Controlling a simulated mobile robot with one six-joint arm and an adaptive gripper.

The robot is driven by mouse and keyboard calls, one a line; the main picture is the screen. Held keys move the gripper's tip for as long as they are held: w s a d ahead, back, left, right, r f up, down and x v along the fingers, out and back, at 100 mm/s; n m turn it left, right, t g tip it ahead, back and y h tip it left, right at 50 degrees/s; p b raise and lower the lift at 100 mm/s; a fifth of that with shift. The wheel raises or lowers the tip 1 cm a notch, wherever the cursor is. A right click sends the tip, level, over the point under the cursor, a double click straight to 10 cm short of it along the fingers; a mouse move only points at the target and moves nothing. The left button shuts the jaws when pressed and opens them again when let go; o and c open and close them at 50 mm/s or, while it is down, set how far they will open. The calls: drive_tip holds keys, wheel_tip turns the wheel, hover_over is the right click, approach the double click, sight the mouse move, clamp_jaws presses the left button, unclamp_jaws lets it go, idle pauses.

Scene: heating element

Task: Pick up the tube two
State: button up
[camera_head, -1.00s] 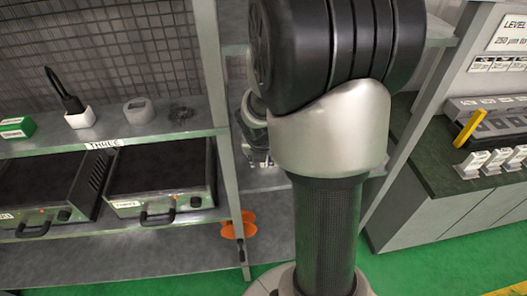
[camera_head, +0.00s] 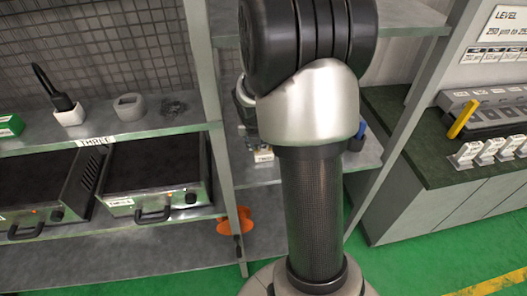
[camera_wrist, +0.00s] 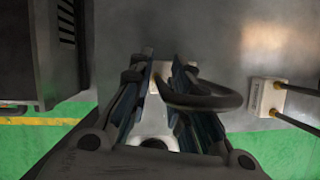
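In the wrist view my gripper (camera_wrist: 162,68) points at a grey surface, its two fingers apart. A small white block (camera_wrist: 155,84) shows in the gap between them. A thick black loop (camera_wrist: 238,98) starts at the gap and curves over the right finger. It looks like a tube with a white base, but no number is readable. I cannot tell whether the fingers touch it. A second white base (camera_wrist: 268,98) with two dark rods stands to the right. There a black looped tube in a white base (camera_head: 70,114) stands on the left shelf.
Two dark-topped heating units (camera_head: 155,175) sit below the left shelf, one under a label THREE. A grey holder (camera_head: 130,106) stands on that shelf. A shelf post (camera_head: 207,90) rises left of my arm. A green-topped counter (camera_head: 420,160) is at right.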

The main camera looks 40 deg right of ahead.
clamp_jaws()
drive_tip(key=shift+r, duration=0.1)
idle(0.6)
drive_tip(key=shift+r+p, duration=0.5)
drive_tip(key=shift+r, duration=0.1)
drive_tip(key=p+v, duration=0.1)
drive_tip(key=v, duration=0.1)
drive_tip(key=shift+r, duration=0.3)
drive_tip(key=s+a+b, duration=0.3)
drive_tip(key=s+a, duration=0.8)
drive_tip(key=s, duration=0.1)
drive_tip(key=shift+s+a+f+b, duration=0.15)
drive_tip(key=shift+s+a+b, duration=0.15)
drive_tip(key=shift+a+b, duration=0.1)
